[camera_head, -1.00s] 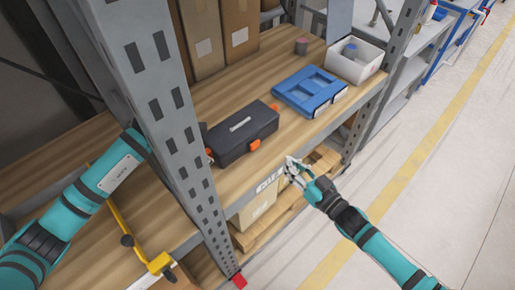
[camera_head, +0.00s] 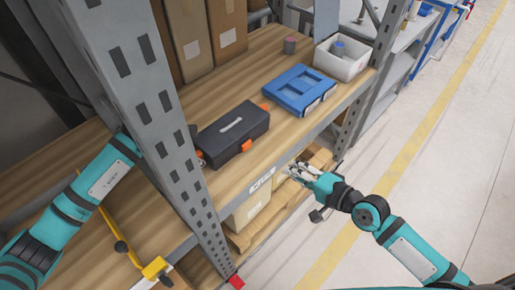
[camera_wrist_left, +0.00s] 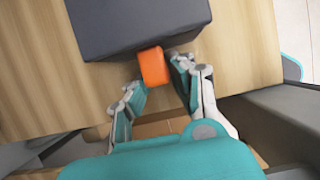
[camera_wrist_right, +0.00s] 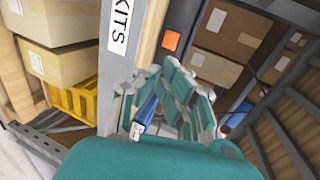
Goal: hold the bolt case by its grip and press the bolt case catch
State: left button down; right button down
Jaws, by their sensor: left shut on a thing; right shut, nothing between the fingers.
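The bolt case (camera_head: 232,132) is a dark grey box with a light handle strip on its lid, lying on the wooden shelf. It fills the top of the left wrist view (camera_wrist_left: 130,25). My left gripper (camera_wrist_left: 155,85) is shut on an orange block (camera_wrist_left: 154,67) at the case's end; the post mostly hides this gripper in the head view. An orange catch (camera_head: 246,145) shows on the case's front, and in the right wrist view (camera_wrist_right: 171,40). My right gripper (camera_head: 292,170) is shut and empty, in front of the shelf edge, apart from the case.
Tall cartons (camera_head: 195,35) stand behind. A grey perforated post (camera_head: 150,110) rises beside my left arm. The aisle floor (camera_head: 440,170) is clear.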

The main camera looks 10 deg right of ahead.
aim_at(250, 145)
jog(key=x, duration=1.2)
jog(key=shift+w+a+r, duration=0.25)
jog(key=shift+w+r, duration=0.05)
jog(key=shift+w+a, duration=0.45)
jog(key=shift+w, duration=0.05)
jog(key=shift+w+a, duration=0.65)
jog(key=shift+w, duration=0.1)
pick_arm(q)
jog(key=shift+d, duration=0.15)
pick_arm(e)
jog(key=shift+s, duration=0.1)
jog(key=shift+s+d, duration=0.2)
jog(key=f+v, duration=0.1)
jog(key=v, duration=1.2)
jog(key=shift+d, duration=0.3)
